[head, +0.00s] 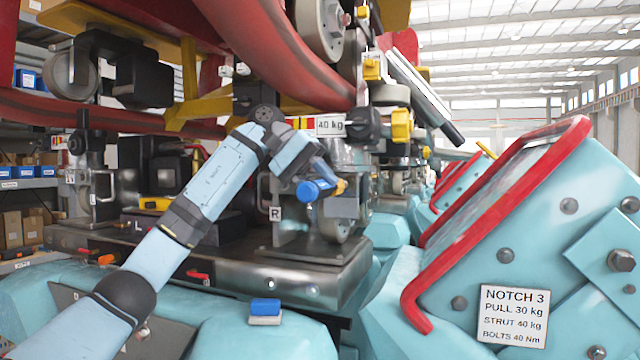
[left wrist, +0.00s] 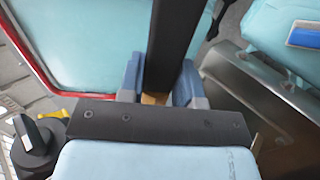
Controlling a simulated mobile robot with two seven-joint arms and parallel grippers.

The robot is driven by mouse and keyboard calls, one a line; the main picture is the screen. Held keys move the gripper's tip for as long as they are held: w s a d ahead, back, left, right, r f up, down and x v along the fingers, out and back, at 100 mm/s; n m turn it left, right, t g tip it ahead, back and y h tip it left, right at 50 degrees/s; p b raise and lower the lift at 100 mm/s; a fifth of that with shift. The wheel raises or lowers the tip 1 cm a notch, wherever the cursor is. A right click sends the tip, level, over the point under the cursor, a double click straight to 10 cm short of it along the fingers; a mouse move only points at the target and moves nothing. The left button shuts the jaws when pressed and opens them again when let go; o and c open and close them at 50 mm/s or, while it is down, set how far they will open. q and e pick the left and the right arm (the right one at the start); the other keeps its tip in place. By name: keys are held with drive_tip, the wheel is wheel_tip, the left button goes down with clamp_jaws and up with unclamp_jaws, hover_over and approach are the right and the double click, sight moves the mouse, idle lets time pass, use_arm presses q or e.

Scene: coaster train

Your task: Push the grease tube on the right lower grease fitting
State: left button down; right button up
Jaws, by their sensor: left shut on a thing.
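My left gripper (head: 326,182) reaches in from the left to the front of the metal wheel block marked R (head: 275,213). It is shut on a dark, long thing, taken to be the grease tube (left wrist: 175,45). In the left wrist view the tube stands between the two blue fingers, with a tan part at its base. In the head view a gold-yellow bit and a blue round part show at the fingertips. The right lower grease fitting cannot be made out; the gripper and wheel block hide that area. My right gripper is not in view.
A red rail (head: 500,200) edges the teal machine block at right, with a NOTCH 3 sign (head: 513,314). A blue block with a pale base (head: 265,311) lies on the teal beam in front.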

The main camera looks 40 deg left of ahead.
sight(307, 184)
use_arm(q)
drive_tip(key=shift+w+a+p, duration=0.15)
drive_tip(key=shift+w+p, duration=0.45)
drive_tip(key=shift+w, duration=0.1)
idle(0.8)
drive_tip(key=shift+w+r, duration=0.1)
drive_tip(key=shift+w, duration=0.1)
idle(0.6)
drive_tip(key=shift+s, duration=0.3)
idle(1.1)
drive_tip(key=shift+s, duration=0.45)
drive_tip(key=shift+s+d+b, duration=0.25)
drive_tip(key=shift+s+b, duration=0.3)
drive_tip(key=shift+s, duration=0.4)
drive_tip(key=shift+s+d+b, duration=0.3)
drive_tip(key=shift+s+b, duration=0.25)
drive_tip(key=shift+s, duration=0.45)
drive_tip(key=shift+s+d+b, duration=0.25)
drive_tip(key=shift+s+b, duration=0.3)
drive_tip(key=shift+s, duration=0.4)
